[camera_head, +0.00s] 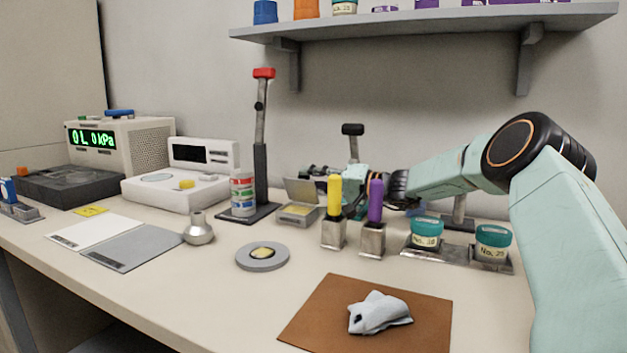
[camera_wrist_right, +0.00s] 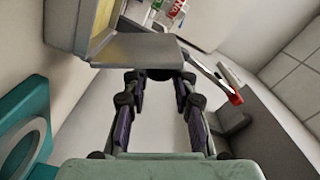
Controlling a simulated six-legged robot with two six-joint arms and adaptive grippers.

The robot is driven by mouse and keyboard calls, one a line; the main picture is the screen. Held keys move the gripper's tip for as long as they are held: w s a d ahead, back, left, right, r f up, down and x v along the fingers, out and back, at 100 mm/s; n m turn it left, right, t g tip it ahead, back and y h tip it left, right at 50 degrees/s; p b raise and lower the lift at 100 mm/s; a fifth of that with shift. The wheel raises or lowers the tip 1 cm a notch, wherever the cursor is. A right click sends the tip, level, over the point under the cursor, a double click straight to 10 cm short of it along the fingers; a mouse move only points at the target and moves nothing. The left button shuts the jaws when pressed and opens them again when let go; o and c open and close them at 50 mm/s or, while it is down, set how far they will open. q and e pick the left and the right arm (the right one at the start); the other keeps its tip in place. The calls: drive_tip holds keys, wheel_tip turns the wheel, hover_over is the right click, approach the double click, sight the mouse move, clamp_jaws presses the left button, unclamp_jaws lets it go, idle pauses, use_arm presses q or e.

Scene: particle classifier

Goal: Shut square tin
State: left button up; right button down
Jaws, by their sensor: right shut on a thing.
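The square tin (camera_head: 297,213) stands on the bench behind the pen holders, with its hinged lid (camera_head: 301,190) raised. In the right wrist view the tin (camera_wrist_right: 60,25) shows at top left with a yellowish inside, and its grey lid (camera_wrist_right: 138,49) stands out toward my fingertips. My right gripper (camera_wrist_right: 160,76) is at the lid's edge and shut on the lid, though its fingers look spread; the exact contact is hard to see. In the head view my right gripper (camera_head: 335,178) is partly hidden behind the yellow and purple handles. My left gripper is not in view.
Holders with a yellow handle (camera_head: 334,197) and a purple handle (camera_head: 375,200) stand close in front of my right gripper. A red-topped post (camera_head: 262,130) rises left of the tin. Teal-lidded jars (camera_head: 426,232) sit at right. A brown mat (camera_head: 330,312) bears a crumpled cloth (camera_head: 380,312).

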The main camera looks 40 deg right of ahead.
drive_tip(key=c, duration=1.1)
unclamp_jaws()
drive_tip(key=v, duration=0.6)
drive_tip(key=shift+r, duration=0.1)
drive_tip(key=shift+v, duration=0.75)
